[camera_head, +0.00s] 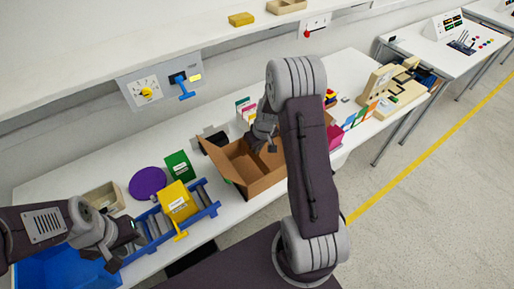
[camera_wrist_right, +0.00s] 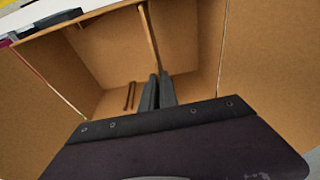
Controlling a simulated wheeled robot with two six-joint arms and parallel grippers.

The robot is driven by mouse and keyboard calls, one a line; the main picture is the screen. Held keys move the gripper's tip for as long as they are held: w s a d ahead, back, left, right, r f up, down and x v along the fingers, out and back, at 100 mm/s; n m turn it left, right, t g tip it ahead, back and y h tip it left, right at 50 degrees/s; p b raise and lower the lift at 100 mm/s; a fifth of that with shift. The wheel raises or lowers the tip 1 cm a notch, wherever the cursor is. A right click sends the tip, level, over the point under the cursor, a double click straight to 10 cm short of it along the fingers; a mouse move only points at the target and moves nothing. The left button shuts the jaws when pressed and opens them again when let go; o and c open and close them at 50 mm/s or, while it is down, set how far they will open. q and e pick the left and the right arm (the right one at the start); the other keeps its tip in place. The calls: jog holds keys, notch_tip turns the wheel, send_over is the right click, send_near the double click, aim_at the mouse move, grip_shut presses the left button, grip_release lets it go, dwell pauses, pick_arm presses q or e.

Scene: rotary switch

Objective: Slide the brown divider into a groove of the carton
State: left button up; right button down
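The open brown carton (camera_head: 238,165) stands on the white table, its inside partly hidden by my right arm. My right gripper (camera_head: 268,143) reaches down into it. In the right wrist view, the gripper's dark fingers (camera_wrist_right: 158,90) are close together, with the thin brown divider (camera_wrist_right: 149,35) seen edge-on between them and running up away from them. The divider is inside the carton. Two short dark strips (camera_wrist_right: 128,95), like a groove, show on the carton's wall left of the fingers. My left gripper (camera_head: 122,240) is over the blue roller rack; its finger opening is unclear.
A blue roller rack (camera_head: 205,205) holding a yellow box (camera_head: 178,200) stands left of the carton. A green box (camera_head: 179,166), a purple disc (camera_head: 147,183) and an open bin (camera_head: 103,198) are behind it. Coloured cards (camera_head: 246,110) stand behind the carton. A pink item (camera_head: 334,134) is to its right.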

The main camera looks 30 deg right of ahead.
aim_at(257, 155)
jog(key=shift+s+b+x, duration=0.25)
jog(key=shift+b+x, duration=0.75)
jog(key=shift+x, duration=0.05)
jog(key=shift+s+b+x, duration=0.25)
jog(key=shift+b+x, duration=0.7)
jog(key=shift+x, duration=0.15)
jog(key=shift+f, duration=0.1)
jog(key=c, duration=1.6)
grip_release()
jog(key=shift+o, duration=0.2)
jog(key=p+v, duration=0.2)
jog(key=w+p+v, duration=0.1)
jog(key=p+v, duration=0.1)
jog(key=v, duration=0.1)
jog(key=w+p+v, duration=0.1)
jog(key=p+v, duration=0.1)
jog(key=v, duration=0.1)
jog(key=shift+r+p, duration=0.2)
jog(key=shift+p, duration=0.1)
